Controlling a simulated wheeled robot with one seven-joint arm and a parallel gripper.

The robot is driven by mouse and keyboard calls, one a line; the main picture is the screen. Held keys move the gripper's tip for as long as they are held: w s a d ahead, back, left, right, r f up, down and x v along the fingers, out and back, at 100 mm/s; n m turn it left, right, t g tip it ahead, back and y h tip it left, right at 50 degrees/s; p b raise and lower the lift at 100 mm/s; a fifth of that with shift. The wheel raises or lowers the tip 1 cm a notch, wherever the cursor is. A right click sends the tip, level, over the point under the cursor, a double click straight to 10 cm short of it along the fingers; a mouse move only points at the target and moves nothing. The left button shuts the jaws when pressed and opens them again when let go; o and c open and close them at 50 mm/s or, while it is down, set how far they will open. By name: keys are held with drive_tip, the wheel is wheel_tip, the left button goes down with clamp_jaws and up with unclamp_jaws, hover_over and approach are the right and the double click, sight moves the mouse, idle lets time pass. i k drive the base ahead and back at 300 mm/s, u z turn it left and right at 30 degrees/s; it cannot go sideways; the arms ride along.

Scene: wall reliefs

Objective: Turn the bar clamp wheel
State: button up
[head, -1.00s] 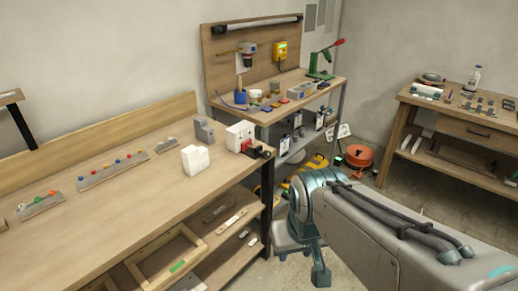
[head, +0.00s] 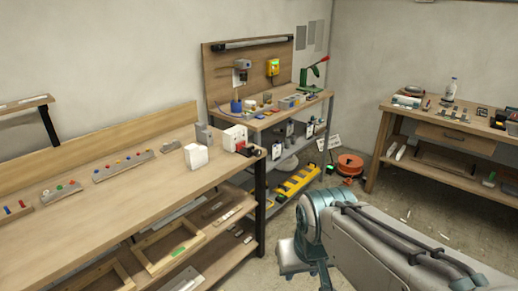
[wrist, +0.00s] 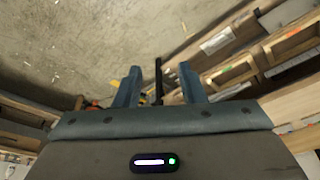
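My gripper (wrist: 159,68) shows in the wrist view with its two blue-grey fingers spread apart and nothing between them. In the head view my arm reaches in from the lower right, and the fingers cannot be made out. A small red and black device (head: 247,150) sits at the right end of the near workbench (head: 120,200); it may be the bar clamp, but its wheel is too small to tell. A long yellow tool (head: 298,182) lies low under the back bench.
White blocks (head: 197,156) and racks of coloured pieces (head: 124,167) stand on the near workbench. The back bench (head: 270,119) holds a green press (head: 313,77). Another bench (head: 440,128) stands right. An orange reel (head: 350,164) lies on the floor. Floor between the benches looks mostly free.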

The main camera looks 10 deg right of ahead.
sight(258, 153)
drive_tip(key=z, duration=0.35)
drive_tip(key=i, duration=1.25)
drive_tip(key=z, duration=0.1)
